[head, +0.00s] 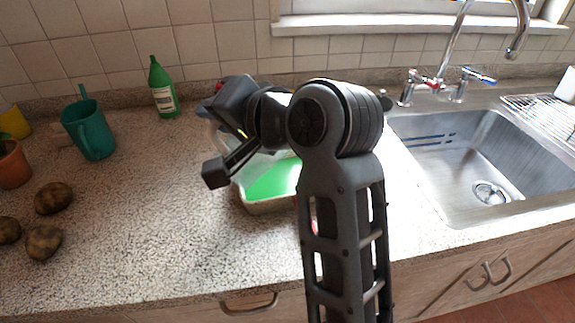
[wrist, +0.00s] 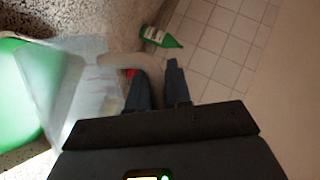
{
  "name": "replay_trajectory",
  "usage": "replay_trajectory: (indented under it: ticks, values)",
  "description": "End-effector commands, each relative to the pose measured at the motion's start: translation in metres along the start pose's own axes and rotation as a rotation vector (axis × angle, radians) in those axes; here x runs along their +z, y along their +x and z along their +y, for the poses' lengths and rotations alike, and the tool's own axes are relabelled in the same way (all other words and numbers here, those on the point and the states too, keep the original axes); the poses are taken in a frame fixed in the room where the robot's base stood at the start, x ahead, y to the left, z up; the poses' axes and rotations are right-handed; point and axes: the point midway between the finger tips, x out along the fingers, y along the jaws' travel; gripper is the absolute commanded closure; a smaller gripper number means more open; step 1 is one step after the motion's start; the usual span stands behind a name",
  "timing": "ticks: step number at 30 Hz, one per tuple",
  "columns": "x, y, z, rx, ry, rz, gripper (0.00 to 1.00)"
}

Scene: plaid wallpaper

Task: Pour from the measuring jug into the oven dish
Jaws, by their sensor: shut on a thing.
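A clear measuring jug (wrist: 85,85) is held by its pale handle (wrist: 130,62) between the dark fingers of my gripper (wrist: 158,80) in the wrist view. In the head view the jug (head: 262,163) is mostly hidden behind my arm and looks tilted over the oven dish. The oven dish (head: 268,206) stands on the counter, with bright green across its inside. The same green (wrist: 18,95) fills the left side of the wrist view, beside the jug. I cannot tell whether liquid is in the jug or flowing.
A green bottle (head: 162,88) stands near the tiled wall. A teal pitcher (head: 90,130), a terracotta pot (head: 13,166) and several brown potatoes (head: 53,198) are at the left. A steel sink (head: 480,160) with a tap (head: 455,40) lies right.

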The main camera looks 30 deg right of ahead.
Motion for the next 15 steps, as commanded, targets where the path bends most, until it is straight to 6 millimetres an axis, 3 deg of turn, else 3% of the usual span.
replay_trajectory:
  ticks: [15]
  values:
    - [0.042,0.018,0.001,0.160,-0.391,0.078,1.00]
